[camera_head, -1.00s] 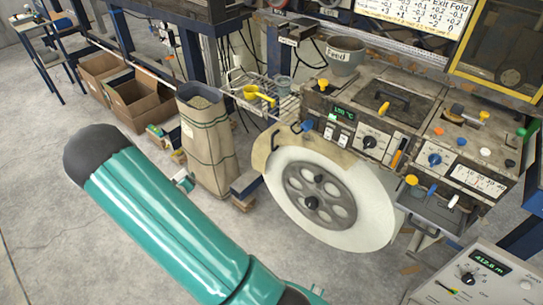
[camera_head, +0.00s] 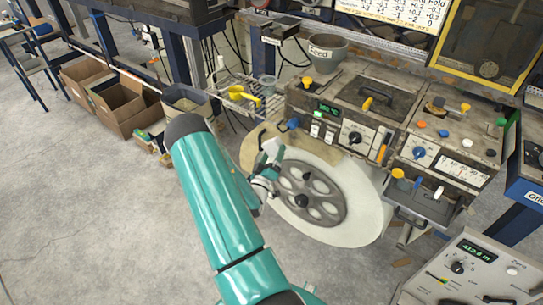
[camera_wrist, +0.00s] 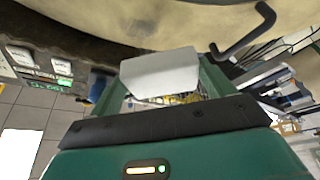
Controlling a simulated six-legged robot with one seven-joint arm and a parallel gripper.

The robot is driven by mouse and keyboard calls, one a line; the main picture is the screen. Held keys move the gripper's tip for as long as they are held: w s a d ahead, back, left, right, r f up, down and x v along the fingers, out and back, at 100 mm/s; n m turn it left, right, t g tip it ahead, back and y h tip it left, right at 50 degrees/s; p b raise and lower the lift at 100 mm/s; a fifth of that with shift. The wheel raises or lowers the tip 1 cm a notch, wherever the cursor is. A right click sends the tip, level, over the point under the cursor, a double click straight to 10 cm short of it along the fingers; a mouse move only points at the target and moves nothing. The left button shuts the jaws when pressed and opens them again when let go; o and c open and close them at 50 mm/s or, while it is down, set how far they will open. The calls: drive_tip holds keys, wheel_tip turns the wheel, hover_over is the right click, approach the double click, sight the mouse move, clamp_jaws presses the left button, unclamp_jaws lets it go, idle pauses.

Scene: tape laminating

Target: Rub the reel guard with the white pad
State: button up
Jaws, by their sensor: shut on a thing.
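The reel guard (camera_head: 249,150) is a tan cover around the upper left of the big white reel (camera_head: 357,205). In the wrist view, the guard (camera_wrist: 110,22) spans the top as a broad beige surface with a black bent handle (camera_wrist: 246,32). My gripper (camera_head: 271,158) is in front of the guard and the reel's left side. In the wrist view, my gripper (camera_wrist: 158,88) is shut on the white pad (camera_wrist: 162,73), held between green fingers. The pad's far edge is close to the guard; I cannot tell whether they touch.
The machine's control panel (camera_head: 343,129) with knobs and levers stands above the reel. A wire rack with a yellow scoop (camera_head: 241,96) and cardboard boxes (camera_head: 124,103) are to the left. A grey meter box (camera_head: 470,272) is at lower right. The floor at left is open.

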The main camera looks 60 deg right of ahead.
drive_tip(key=shift+s+d, duration=0.2)
drive_tip(key=shift+d, duration=1.25)
drive_tip(key=shift+s+d, duration=0.2)
drive_tip(key=shift+d, duration=1.2)
drive_tip(key=shift+s+d, duration=0.15)
drive_tip(key=shift+d, duration=0.75)
drive_tip(key=shift+s+a, duration=0.2)
drive_tip(key=shift+s, duration=0.65)
drive_tip(key=shift+s+a, duration=0.15)
drive_tip(key=shift+s, duration=0.7)
drive_tip(key=shift+s+a, duration=0.15)
drive_tip(key=shift+s, duration=1.65)
drive_tip(key=shift+w, duration=1.75)
drive_tip(key=shift+w+d, duration=0.3)
drive_tip(key=shift+w, duration=0.6)
drive_tip(key=shift+w+d, duration=0.25)
drive_tip(key=shift+w, duration=0.6)
